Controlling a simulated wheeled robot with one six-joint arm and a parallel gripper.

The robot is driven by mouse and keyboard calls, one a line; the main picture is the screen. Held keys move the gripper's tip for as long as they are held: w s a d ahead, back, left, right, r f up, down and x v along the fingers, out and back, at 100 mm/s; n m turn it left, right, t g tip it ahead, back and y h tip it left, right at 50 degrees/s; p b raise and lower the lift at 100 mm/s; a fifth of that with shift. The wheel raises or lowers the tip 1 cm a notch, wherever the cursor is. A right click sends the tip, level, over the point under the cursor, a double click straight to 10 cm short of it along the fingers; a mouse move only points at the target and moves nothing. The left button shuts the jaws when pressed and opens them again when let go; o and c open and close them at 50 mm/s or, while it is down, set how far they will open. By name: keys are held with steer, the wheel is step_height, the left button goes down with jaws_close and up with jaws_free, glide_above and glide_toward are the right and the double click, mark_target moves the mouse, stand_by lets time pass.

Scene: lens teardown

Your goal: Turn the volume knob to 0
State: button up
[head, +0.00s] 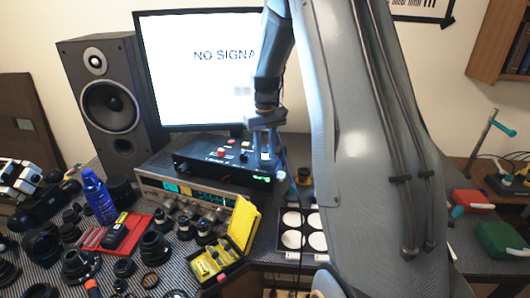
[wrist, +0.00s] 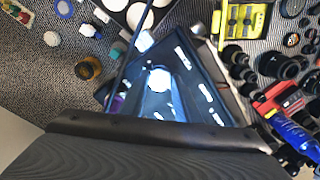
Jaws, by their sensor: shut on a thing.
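A black box (head: 205,167) with red and white buttons on top and a small green display at its right front stands below the monitor. My gripper (head: 266,150) reaches down to the right end of the box top. It is shut on a pale knob (head: 265,156), which I take to be the volume knob; my fingers hide most of it. In the wrist view, the box top (wrist: 207,72) shows pale labels, and a pale round top (wrist: 159,80) sits between my fingers. I cannot read the knob's setting.
The box rests on a silver receiver (head: 158,186). A monitor (head: 190,90) stands close behind, with a speaker (head: 105,95) to its left. A yellow case (head: 243,222), a blue bottle (head: 98,195) and many lens parts crowd the front. A tray with white discs (head: 291,239) lies to the right.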

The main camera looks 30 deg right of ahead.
mark_target(265, 156)
steer(key=shift+r, duration=0.1)
stand_by(0.3)
steer(key=o, duration=1)
steer(key=shift+o, duration=0.2)
steer(key=shift+r+b, duration=1.25)
steer(key=shift+r, duration=2.6)
